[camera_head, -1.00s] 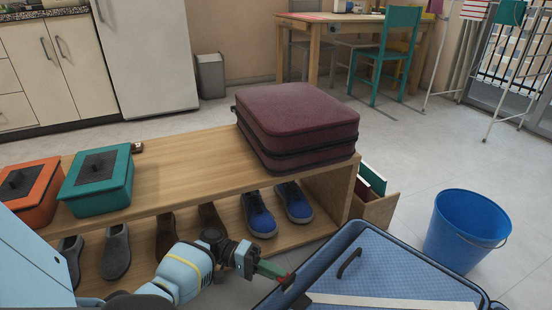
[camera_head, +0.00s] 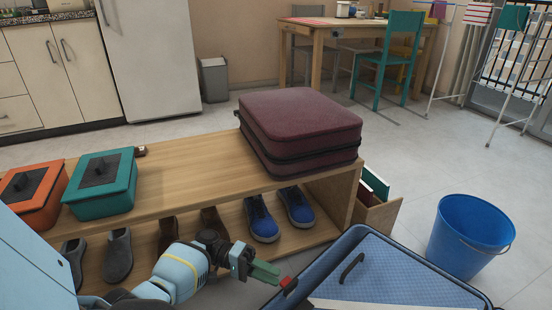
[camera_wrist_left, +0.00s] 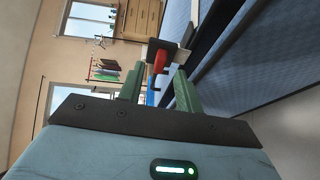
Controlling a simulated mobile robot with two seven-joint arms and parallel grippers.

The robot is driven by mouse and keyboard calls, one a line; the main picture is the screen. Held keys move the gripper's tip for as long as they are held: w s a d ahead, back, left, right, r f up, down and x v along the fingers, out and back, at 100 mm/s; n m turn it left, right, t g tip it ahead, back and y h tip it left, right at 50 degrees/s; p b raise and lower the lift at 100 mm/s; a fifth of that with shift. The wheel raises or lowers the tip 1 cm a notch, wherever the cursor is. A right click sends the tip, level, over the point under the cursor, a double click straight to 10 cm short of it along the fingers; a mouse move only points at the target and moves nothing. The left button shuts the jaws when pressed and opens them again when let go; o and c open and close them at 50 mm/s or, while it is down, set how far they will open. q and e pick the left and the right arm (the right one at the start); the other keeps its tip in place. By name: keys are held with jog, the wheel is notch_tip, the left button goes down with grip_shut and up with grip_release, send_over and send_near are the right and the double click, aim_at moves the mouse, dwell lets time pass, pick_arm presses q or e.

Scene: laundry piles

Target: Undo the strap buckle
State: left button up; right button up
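The open blue suitcase (camera_head: 378,268) lies at the lower right of the head view, with a pale strap (camera_head: 390,304) across its lining. A dark buckle with a red part (camera_wrist_left: 160,62) shows in the left wrist view, on the end of the pale strap. In the head view the red part (camera_head: 289,283) shows by the suitcase's left rim. My left gripper (camera_head: 280,277) reaches it from the left. In the wrist view its green fingers (camera_wrist_left: 158,80) stand apart, the red part between and just beyond their tips; contact is unclear. My right gripper is out of view.
A wooden bench (camera_head: 190,185) holds a closed maroon suitcase (camera_head: 300,125), a teal box (camera_head: 100,190) and an orange box (camera_head: 35,195). Several shoes stand on its lower shelf. A blue bucket (camera_head: 470,235) stands right of the open suitcase.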

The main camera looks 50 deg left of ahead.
pick_arm(q)
jog(key=shift+v, duration=2.75)
